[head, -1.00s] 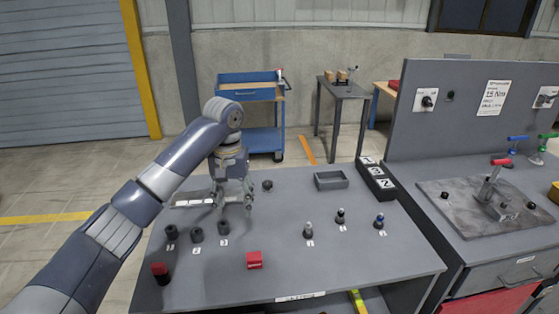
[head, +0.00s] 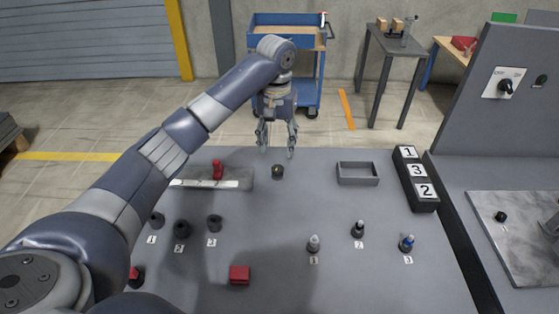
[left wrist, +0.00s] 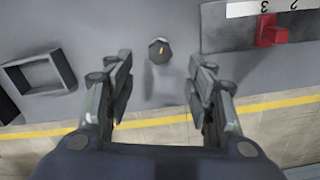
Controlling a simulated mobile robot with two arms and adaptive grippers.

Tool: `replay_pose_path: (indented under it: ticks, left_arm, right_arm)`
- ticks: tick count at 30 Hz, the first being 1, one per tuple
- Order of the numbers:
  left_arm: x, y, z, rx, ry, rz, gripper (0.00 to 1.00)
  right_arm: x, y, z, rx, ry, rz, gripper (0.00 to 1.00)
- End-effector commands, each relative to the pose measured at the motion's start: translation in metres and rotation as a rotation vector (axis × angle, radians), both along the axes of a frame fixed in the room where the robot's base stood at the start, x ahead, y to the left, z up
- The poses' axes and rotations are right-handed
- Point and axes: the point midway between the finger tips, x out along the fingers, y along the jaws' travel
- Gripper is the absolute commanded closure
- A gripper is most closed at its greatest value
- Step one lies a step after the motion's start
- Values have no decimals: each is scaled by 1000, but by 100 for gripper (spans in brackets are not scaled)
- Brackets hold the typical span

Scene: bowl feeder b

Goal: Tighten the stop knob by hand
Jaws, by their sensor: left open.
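A small dark round knob (head: 278,171) stands near the far edge of the grey table. I take it as the stop knob. In the left wrist view the knob (left wrist: 159,50) shows a short yellow mark on top. My left gripper (head: 277,142) is open and points down just behind the knob in the head view. In the wrist view its fingertips (left wrist: 160,72) are spread either side of the knob's line, with nothing between them; contact is not visible. A red stop block (head: 217,170) sits on a grey plate with a white numbered scale (head: 205,184), left of the knob.
An empty grey tray (head: 358,174) and a black numbered block (head: 416,180) stand to the right. Several dark cups (head: 182,229), a red block (head: 239,274) and small tipped pegs (head: 358,229) stand nearer. A blue cart (head: 288,60) is behind the table.

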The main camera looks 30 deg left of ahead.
Motion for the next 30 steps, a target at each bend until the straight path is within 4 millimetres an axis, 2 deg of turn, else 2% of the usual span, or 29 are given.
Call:
replay_pose_path:
  ticks: [6, 12, 18, 25, 26, 30]
  left_arm:
    - [-1, 0, -42, 1, 4, 1, 50]
    - [0, 0, -72, 0, 3, 0, 50]
    - [0, 0, -84, 0, 0, -1, 50]
    - [0, 0, -85, 0, 0, -1, 50]
    - [0, 0, -85, 0, 0, -1, 52]
    - [0, 0, -85, 0, 0, -1, 84]
  right_arm:
    - [-3, 0, 9, 0, 3, 0, 47]
    - [4, 1, 13, 1, -7, 1, 47]
    - [9, 1, 15, 2, -15, 1, 47]
    - [9, 1, 14, 2, -15, 1, 47]
    - [9, 1, 14, 2, -14, 1, 47]
    - [8, 1, 14, 2, -14, 1, 47]
